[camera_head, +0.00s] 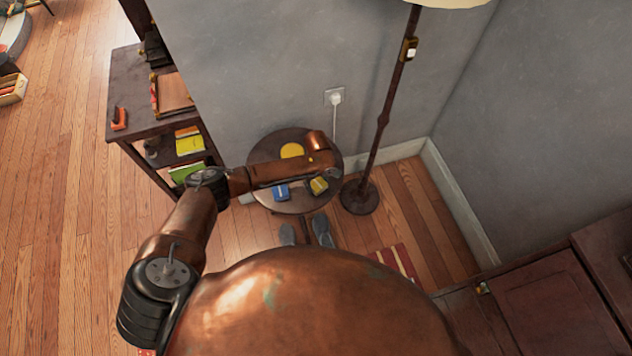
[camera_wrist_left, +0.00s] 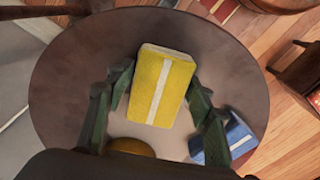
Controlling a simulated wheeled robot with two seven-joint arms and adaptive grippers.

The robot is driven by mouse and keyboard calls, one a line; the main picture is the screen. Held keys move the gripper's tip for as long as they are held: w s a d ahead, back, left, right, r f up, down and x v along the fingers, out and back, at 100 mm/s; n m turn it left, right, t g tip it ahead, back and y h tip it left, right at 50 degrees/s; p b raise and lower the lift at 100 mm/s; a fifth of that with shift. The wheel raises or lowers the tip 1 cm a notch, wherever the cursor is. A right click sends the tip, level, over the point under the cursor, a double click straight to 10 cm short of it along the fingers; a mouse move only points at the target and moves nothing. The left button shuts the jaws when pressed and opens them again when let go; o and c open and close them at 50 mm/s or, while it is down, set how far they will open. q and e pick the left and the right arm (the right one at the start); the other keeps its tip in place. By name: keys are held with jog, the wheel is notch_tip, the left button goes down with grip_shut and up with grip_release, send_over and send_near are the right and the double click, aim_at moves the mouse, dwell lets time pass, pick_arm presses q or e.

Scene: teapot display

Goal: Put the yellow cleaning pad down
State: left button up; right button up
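The yellow cleaning pad (camera_wrist_left: 161,87), a block with a white stripe, is between the two dark green fingers of my left gripper (camera_wrist_left: 160,78) in the left wrist view. The fingertips appear to touch both its sides. In the head view the pad (camera_head: 319,186) shows over the right front part of the round dark table (camera_head: 300,206), below my left gripper (camera_head: 318,187). Whether its underside touches the table I cannot tell. My right gripper is in neither view.
A blue pad (camera_head: 280,192) with a white stripe lies on the table, left of the yellow pad in the head view. A round yellow object (camera_head: 292,150) lies at the back. A floor lamp (camera_head: 383,125) stands right, a shelf (camera_head: 135,90) left. Shoes (camera_head: 322,230) are at the front.

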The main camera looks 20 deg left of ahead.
aim_at(317, 182)
pick_arm(q)
jog(key=shift+o, duration=1.4)
jog(key=shift+r, duration=0.25)
notch_tip(317, 182, up, 12)
jog(key=p, duration=0.3)
